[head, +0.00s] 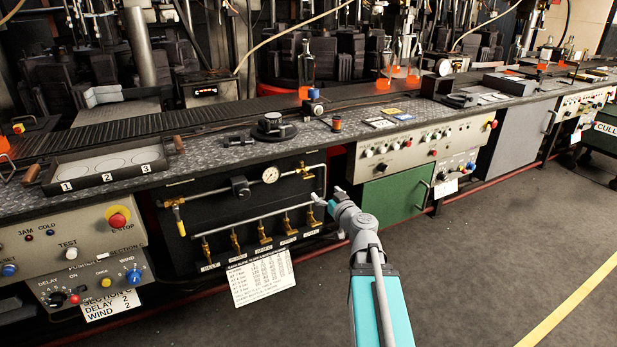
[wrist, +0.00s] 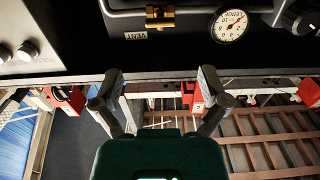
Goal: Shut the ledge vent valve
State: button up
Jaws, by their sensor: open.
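In the wrist view a small brass valve (wrist: 160,17) sits near the top edge on a dark panel, above a plate (wrist: 136,35) lettered VENT. I cannot tell whether the valve is open or shut. A round white gauge (wrist: 229,25) is to its right. My gripper (wrist: 160,88) is open and empty, its two fingers spread below the valve in the picture and apart from it. In the head view my gripper (head: 328,197) is by the right end of the black pipe panel (head: 217,218). I cannot pick out the VENT plate there.
Several brass valves (head: 263,232) hang from the lower pipe beside my gripper, above a white chart (head: 262,277). A black knob (wrist: 306,18) is right of the gauge. The metal ledge (head: 220,152) runs above the panel. The grey floor (head: 480,270) in front is clear.

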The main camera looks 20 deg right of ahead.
aim_at(310, 177)
jog(key=w, duration=1.1)
jog(key=shift+w+a, duration=0.15)
jog(key=shift+a, duration=0.1)
jog(key=c, duration=1.2)
jog(key=shift+o, duration=0.2)
